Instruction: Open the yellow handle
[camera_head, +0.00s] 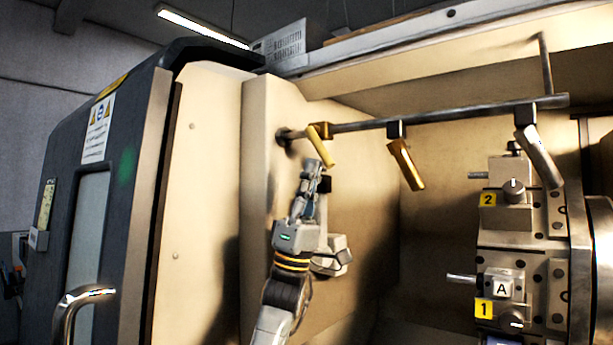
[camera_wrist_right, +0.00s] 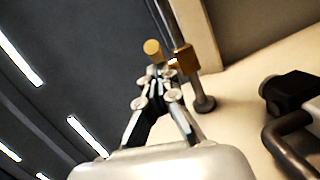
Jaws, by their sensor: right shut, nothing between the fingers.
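The yellow handle (camera_head: 321,147) hangs from the left end of a metal pipe (camera_head: 440,116) and slants down to the right. In the right wrist view its yellow end (camera_wrist_right: 153,47) shows just beyond my fingertips, beside the brass-coloured valve body (camera_wrist_right: 184,59). My right gripper (camera_head: 314,168) is just below the yellow handle, pointing up, with its fingers shut and empty. The gripper also shows in the wrist view (camera_wrist_right: 157,82). I cannot tell whether the fingertips touch the handle. My left gripper is not in view.
A gold-coloured handle (camera_head: 406,165) and a grey handle (camera_head: 540,157) hang from the same pipe further right. A tool turret (camera_head: 550,240) stands at the right. A beige machine wall is behind my gripper. The dark door (camera_head: 125,150) with a curved handle (camera_head: 72,305) is at left.

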